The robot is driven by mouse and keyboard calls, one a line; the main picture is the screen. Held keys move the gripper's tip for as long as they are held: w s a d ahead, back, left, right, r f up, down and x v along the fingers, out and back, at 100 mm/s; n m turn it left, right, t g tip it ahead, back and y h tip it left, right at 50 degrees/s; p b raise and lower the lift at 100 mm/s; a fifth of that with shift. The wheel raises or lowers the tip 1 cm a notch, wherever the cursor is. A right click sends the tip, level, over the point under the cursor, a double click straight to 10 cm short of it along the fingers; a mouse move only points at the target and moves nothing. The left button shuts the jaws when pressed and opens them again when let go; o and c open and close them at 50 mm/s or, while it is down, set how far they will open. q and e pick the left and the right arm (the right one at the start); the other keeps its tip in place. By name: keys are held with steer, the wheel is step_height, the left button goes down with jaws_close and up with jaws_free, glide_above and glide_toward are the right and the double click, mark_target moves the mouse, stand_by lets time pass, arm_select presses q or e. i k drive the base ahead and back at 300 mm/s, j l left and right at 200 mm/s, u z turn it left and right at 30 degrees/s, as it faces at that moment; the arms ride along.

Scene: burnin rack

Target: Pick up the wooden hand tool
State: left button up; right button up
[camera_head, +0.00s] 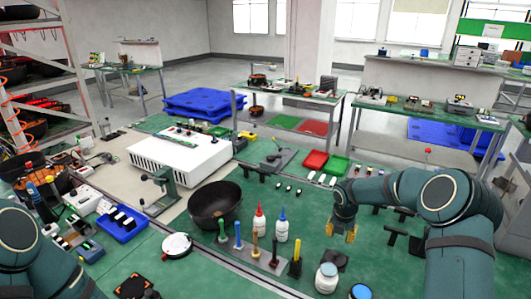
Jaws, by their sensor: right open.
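A grey holder (262,267) stands on the green bench in front of the dark bowl. Several upright hand tools are in it, with green, blue, tan, brown and yellow-black handles. The tan-handled tool (255,241) looks most like the wooden hand tool; a brown-handled tool (275,247) stands beside it, and I cannot be sure which is wood. My right gripper (350,234) is open, pointing down above the bench, to the right of the holder and apart from it. My left arm shows at the lower left; its gripper is out of view.
A dark bowl (214,205) stands behind the holder. White bottles with red (258,221) and blue (281,226) tips stand close behind it. A white jar (326,277) stands to the right. Red and green trays (325,162) lie farther back.

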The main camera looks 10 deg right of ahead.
mark_target(257, 253)
steer(key=k+j, duration=0.1)
steer(key=j, duration=0.25)
steer(key=k+j, duration=0.15)
steer(key=j, duration=0.15)
steer(key=k+j, duration=0.1)
steer(key=j, duration=0.25)
steer(key=k+j, duration=0.1)
steer(key=j, duration=0.25)
